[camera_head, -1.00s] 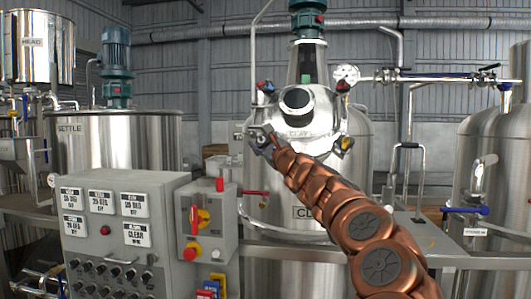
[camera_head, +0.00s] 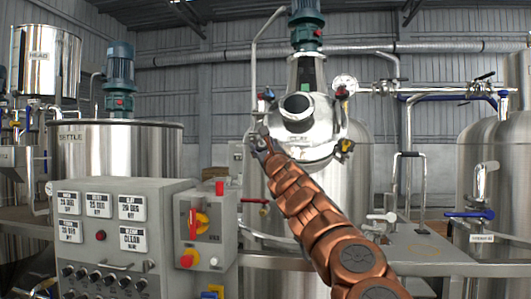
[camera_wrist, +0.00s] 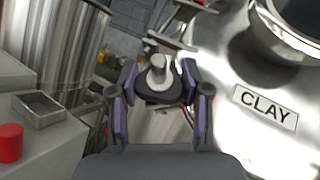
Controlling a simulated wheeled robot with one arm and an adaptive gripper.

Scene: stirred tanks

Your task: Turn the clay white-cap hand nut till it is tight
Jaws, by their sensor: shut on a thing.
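The clay tank's lid (camera_head: 312,150) is a polished metal dome; its CLAY plate shows in the wrist view (camera_wrist: 266,107). The white-cap hand nut (camera_wrist: 158,74) sits at the lid's left edge, a pale cap over a dark round base. My gripper (camera_wrist: 158,92) is shut on this nut, with a purple-grey finger on each side. In the head view my gripper (camera_head: 262,147) is small at the lid's left side and hides most of the nut. The nut's thread is hidden.
Other lid clamps have a blue cap (camera_head: 269,95), a red cap (camera_head: 342,93) and a yellow cap (camera_head: 346,145). A grey control panel (camera_head: 125,275) stands at front left, beside a switch box (camera_head: 205,225). A pipe with valves (camera_head: 430,90) runs at right.

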